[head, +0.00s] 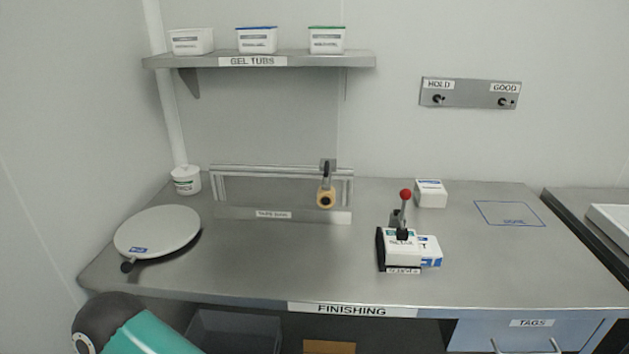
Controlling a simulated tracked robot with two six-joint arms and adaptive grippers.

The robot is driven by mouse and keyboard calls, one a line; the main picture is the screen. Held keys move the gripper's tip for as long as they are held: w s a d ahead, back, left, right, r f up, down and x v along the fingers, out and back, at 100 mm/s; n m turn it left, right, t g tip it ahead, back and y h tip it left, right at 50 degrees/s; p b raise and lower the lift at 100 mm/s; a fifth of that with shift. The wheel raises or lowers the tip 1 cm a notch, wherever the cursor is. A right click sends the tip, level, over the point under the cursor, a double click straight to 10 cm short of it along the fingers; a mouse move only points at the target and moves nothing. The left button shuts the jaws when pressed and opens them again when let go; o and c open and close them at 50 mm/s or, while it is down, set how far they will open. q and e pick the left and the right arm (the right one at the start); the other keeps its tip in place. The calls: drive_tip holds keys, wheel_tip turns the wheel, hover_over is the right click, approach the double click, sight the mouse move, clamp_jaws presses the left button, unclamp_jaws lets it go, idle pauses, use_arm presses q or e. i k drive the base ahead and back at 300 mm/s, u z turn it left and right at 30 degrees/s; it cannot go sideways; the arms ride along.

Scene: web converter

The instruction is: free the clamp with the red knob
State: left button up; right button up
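The clamp (402,220) with the red knob (405,194) stands on the right half of the steel bench. Its dark lever points up, with the red knob at the top. A white box (403,250) with a label and some blue lies at the clamp's foot, against a black plate (380,250) on its left. I cannot tell at this size how the clamp bears on the box. Neither gripper is in view; only a teal and black part of my own arm shows at the lower left.
A round grey plate (157,230) sits on the bench's left. A metal frame (284,215) with a yellow-brown roll (326,197) is at the back. A small white box (431,193) stands behind the clamp. A blue outlined area (508,213) at right is empty. The front middle bench is clear.

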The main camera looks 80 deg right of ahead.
sight(402, 233)
drive_tip(key=u, duration=0.15)
drive_tip(key=i, duration=0.4)
drive_tip(key=z, duration=1.5)
drive_tip(key=i, duration=0.2)
drive_tip(key=z, duration=2.1)
